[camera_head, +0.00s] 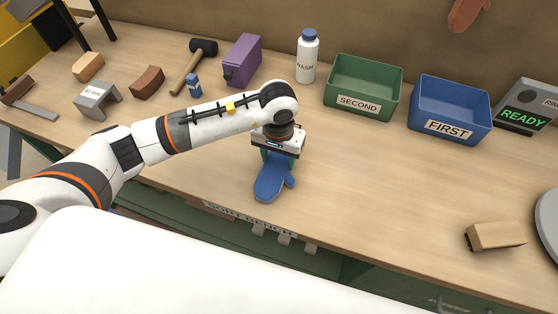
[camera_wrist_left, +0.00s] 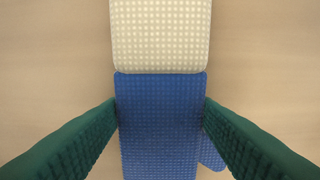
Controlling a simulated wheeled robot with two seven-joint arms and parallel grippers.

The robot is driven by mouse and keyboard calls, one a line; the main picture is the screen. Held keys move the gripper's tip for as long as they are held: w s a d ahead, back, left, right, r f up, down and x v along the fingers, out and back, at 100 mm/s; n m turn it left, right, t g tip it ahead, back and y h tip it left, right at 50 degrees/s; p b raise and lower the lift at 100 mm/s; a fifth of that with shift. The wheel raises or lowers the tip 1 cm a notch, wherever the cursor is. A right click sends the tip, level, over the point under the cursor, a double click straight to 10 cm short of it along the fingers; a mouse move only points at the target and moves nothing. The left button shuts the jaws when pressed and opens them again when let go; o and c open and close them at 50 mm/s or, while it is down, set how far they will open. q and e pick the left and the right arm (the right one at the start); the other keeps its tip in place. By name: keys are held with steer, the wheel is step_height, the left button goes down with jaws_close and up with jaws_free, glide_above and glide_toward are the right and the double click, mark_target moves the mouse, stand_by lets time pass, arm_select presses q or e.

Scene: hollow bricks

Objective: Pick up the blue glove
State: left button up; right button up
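The blue glove (camera_head: 270,184) lies flat on the workbench (camera_head: 360,200), its thumb to the right. In the left wrist view its blue body (camera_wrist_left: 160,120) and pale dotted cuff (camera_wrist_left: 160,35) fill the middle. My left gripper (camera_head: 273,160) points down over the cuff end, which it hides in the head view. Its green fingers (camera_wrist_left: 160,102) are apart, one along each side of the glove. Their tips line up with the glove's edges; I cannot tell whether they touch it. My right gripper is not in view.
A green SECOND bin (camera_head: 341,104), a blue FIRST bin (camera_head: 432,125) and a white bottle (camera_head: 307,60) stand behind. A purple box (camera_head: 243,60), a mallet (camera_head: 190,70) and blocks lie left. A brown block (camera_head: 497,236) lies right. The bench's middle right is clear.

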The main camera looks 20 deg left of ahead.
mark_target(278, 160)
arm_select(q)
steer(key=shift+r, duration=0.1)
step_height(278, 160, up, 10)
steer(key=shift+f+b, duration=0.1)
steer(key=shift+b, duration=0.95)
